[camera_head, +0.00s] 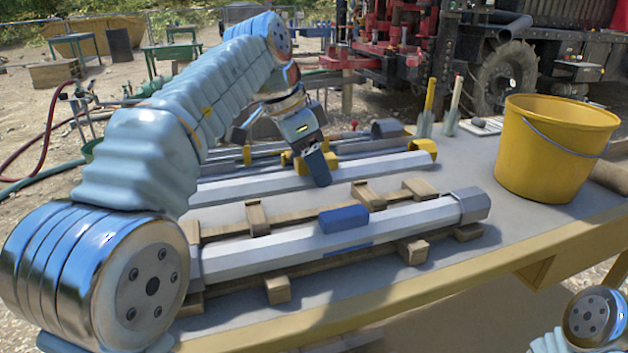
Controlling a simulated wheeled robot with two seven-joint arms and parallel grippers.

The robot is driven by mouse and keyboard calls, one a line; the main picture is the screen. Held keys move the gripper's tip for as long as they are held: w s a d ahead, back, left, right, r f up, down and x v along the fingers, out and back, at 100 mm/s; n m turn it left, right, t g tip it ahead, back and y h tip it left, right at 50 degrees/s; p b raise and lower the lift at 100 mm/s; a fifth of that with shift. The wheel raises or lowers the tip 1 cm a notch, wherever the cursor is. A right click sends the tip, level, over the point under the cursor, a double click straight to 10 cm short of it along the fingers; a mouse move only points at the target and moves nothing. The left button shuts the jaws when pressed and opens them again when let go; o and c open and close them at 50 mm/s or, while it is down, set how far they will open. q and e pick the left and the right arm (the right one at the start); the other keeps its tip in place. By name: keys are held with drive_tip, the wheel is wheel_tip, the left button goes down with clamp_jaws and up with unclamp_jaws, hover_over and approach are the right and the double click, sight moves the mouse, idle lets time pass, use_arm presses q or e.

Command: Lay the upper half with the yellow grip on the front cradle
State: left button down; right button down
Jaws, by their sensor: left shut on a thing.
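The upper half with the yellow grip is a long grey faceted bar (375,168) lying left to right behind the front cradle. Its yellow grip (299,160) is partly hidden by my left gripper (316,165), which is shut on it from above. I cannot tell whether the bar is lifted or resting. The front cradle (420,188) is a wooden frame with crosswise blocks. Another grey bar (265,252) with a blue grip (343,217) lies along it. My left arm hides the left ends of both bars. My right gripper is out of view.
A yellow bucket (545,155) stands at the right of the table (500,262). Upright tools (453,105) stand near the back edge. More dark rods and a grey half-pipe (387,128) lie behind the yellow-grip bar. The front right tabletop is clear.

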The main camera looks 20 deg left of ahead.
use_arm(q)
drive_tip(key=shift+w+a+f, duration=0.15)
drive_tip(key=shift+w+f, duration=0.35)
drive_tip(key=shift+f, duration=0.05)
drive_tip(key=shift+w+a+f+b, duration=0.15)
drive_tip(key=shift+f+b, duration=0.1)
drive_tip(key=shift+f, duration=0.7)
drive_tip(key=shift+w+d+f+b, duration=0.15)
drive_tip(key=shift+f+b, duration=0.1)
drive_tip(key=shift+f, duration=0.7)
drive_tip(key=shift+a, duration=0.1)
drive_tip(key=shift+f, duration=0.55)
drive_tip(key=shift+c, duration=2.4)
unclamp_jaws()
